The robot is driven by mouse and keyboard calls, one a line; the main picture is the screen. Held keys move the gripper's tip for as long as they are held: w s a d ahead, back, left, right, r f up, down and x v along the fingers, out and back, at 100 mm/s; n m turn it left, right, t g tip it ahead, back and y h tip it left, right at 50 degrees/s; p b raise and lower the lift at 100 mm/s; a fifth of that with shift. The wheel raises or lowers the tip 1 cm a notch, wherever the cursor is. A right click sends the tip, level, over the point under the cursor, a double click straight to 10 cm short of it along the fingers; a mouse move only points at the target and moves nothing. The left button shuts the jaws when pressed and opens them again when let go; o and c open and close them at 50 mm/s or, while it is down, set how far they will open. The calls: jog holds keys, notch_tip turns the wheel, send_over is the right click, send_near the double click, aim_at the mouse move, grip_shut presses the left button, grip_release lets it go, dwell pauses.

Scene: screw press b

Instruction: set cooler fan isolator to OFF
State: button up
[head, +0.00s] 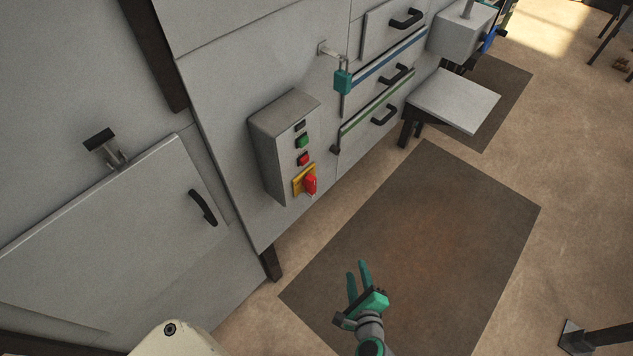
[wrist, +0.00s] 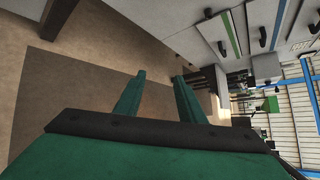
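A grey control box (head: 281,147) is fixed to the light grey machine front in the head view. It carries a small dark label or display, a green button (head: 302,141), a red button (head: 303,159) and, at the bottom, a red rotary handle (head: 311,184) on a yellow plate (head: 298,181). No lettering on it is readable, so I cannot tell its setting. My gripper (head: 357,275) is below and to the right of the box, apart from it, over the dark mat. Its two green fingers are apart with nothing between them, also in the wrist view (wrist: 157,80).
A cabinet door (head: 120,235) with a black handle is at the left. A teal padlock (head: 343,81) hangs from a hasp above the box. Drawers with black handles and a small grey shelf (head: 454,100) are at the upper right. The dark mat (head: 430,240) is clear.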

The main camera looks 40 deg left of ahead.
jog(key=w+a+r+m+g+y, duration=0.2)
jog(key=w+a+r+y, duration=0.3)
jog(key=w+a+r, duration=0.15)
jog(key=g+y, duration=0.5)
jog(key=g, duration=0.1)
send_near(314, 180)
jog(key=a, duration=0.9)
jog(key=shift+w+f, duration=0.1)
jog(key=shift+w, duration=0.3)
jog(key=shift+c, duration=0.2)
grip_shut()
